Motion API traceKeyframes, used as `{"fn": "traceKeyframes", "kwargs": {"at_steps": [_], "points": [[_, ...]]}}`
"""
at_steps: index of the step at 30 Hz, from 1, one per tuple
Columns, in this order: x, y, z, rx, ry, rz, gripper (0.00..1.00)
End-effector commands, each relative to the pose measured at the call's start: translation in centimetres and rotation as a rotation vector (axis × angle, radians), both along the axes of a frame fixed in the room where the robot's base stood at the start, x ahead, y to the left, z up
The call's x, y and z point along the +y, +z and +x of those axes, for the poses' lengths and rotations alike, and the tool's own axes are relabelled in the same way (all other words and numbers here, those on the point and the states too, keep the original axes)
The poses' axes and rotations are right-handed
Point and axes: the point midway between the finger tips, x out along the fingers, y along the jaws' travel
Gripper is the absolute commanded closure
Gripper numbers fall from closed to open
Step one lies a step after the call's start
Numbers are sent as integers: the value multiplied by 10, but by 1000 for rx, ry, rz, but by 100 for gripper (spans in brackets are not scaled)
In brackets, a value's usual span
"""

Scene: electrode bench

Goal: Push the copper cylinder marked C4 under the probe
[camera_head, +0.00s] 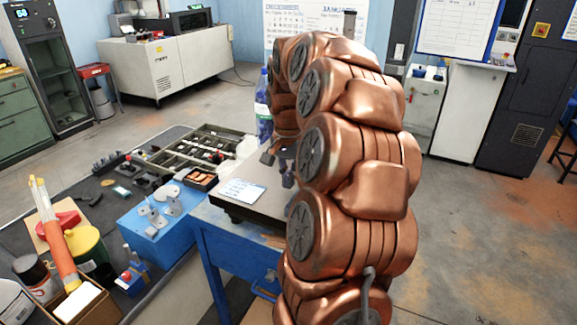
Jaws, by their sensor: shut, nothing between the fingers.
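My copper-coloured arm fills the centre right of the view and curves over toward the bench. My gripper (279,160) shows as small dark fingers below the arm's far end, over the grey top of the blue bench (262,203). It is shut, with nothing seen in it. The cylinder marked C4 cannot be made out, nor can the probe; my arm hides the right part of the bench top. A white card with small print (242,190) lies on the top, left of the gripper.
A clear bottle with blue liquid (264,118) stands behind the gripper. At left, a dark table holds a divided parts tray (190,150), a blue block with grey metal pieces (151,221), and an orange tube (57,252). Open floor lies at right.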

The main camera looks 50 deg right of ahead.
Motion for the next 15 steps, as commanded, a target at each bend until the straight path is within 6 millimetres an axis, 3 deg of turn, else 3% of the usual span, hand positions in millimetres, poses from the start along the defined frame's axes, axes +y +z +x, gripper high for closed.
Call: {"fn": "traceKeyframes", "kwargs": {"at_steps": [5, 15], "points": [[1, -14, -1, 2, 0, 3, 100], [-25, -12, 8, -3, -1, 2, 100]]}}
